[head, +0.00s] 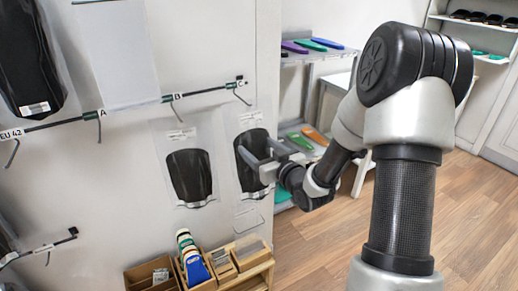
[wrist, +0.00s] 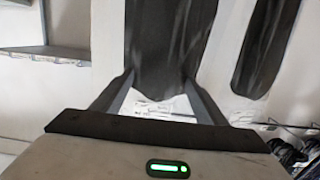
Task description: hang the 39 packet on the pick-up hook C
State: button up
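Pick-up hook C (head: 241,95) is on the right end of the rail on the white panel. A clear packet with a dark insole (head: 245,150) hangs below it, its top at the hook; I cannot read its size or see the hole on the hook clearly. My gripper (head: 258,158) is in front of this packet, its two fingers apart. In the wrist view a dark insole (wrist: 160,45) lies between the fingertips (wrist: 160,80), with white print at its near end. I see no finger closed on it.
Another dark-insole packet (head: 190,172) hangs below hook B (head: 177,97). Hook A (head: 101,115) holds no dark insole. Wooden boxes (head: 215,268) stand below the panel. A shelf with coloured insoles (head: 312,45) is behind, to the right of the panel edge.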

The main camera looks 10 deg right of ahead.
jog(key=o, duration=0.4)
